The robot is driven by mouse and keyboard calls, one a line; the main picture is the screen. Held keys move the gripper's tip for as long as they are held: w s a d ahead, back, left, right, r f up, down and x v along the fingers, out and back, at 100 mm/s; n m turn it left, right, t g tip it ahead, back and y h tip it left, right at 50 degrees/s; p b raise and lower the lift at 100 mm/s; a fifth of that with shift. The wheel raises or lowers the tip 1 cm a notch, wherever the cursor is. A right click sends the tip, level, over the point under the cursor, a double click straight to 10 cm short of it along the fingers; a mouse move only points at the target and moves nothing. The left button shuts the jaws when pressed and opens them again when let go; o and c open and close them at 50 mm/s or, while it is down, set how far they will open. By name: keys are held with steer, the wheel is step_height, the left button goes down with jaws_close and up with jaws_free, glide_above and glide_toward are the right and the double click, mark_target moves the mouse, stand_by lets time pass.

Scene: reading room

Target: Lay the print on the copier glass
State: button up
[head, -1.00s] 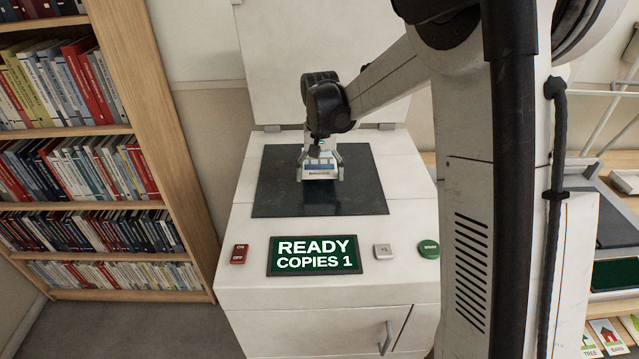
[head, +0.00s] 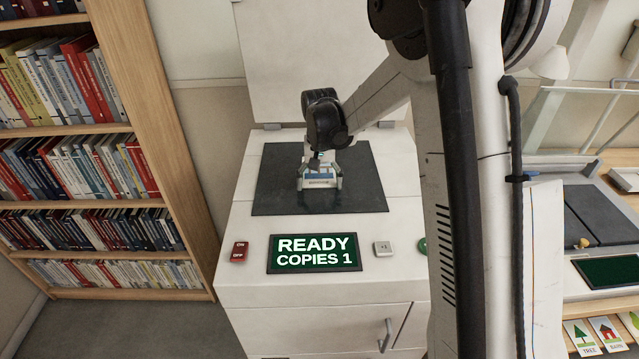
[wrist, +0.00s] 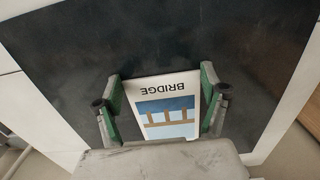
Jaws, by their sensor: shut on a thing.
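The print is a small white card (wrist: 167,108) marked BRIDGE, with a blue and tan picture, upside down in the wrist view. In the head view the print (head: 319,183) is small and partly hidden. My gripper (head: 320,178) is shut on it, with a green-lined finger at each side edge in the wrist view (wrist: 161,98). Both are over the dark copier glass (head: 277,192), near its middle. The glass fills much of the wrist view (wrist: 60,60). I cannot tell whether the print touches the glass.
The copier lid (head: 315,60) stands open behind the glass. In front are a display (head: 314,254) reading READY, COPIES 1, a red ON/OFF switch (head: 239,251), a grey button (head: 383,249) and a green button (head: 422,245). A bookcase (head: 150,120) stands left. More cards (head: 580,335) lie right.

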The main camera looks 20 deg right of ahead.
steer(key=shift+s+f+b, duration=0.15)
steer(key=shift+f+b, duration=0.2)
steer(key=shift+f, duration=0.2)
steer(key=shift+c, duration=0.6)
steer(key=o, duration=1.1)
steer(key=shift+o, duration=0.2)
steer(key=shift+r+p, duration=0.45)
steer(key=shift+p, duration=0.05)
step_height(320, 180, up, 12)
steer(key=r, duration=0.1)
steer(key=s+r+n+t, duration=0.1)
steer(key=s+r+t, duration=0.1)
steer(key=s+r, duration=0.35)
steer(key=s+r+t, duration=0.1)
steer(key=s+r, duration=0.1)
steer(key=s, duration=0.7)
steer(key=s+f+n+t, duration=0.1)
steer(key=s+f+t, duration=0.2)
steer(key=s, duration=1.3)
steer(key=shift+d+n+t, duration=0.3)
steer(key=shift+d+t, duration=0.05)
steer(key=shift+t, duration=0.25)
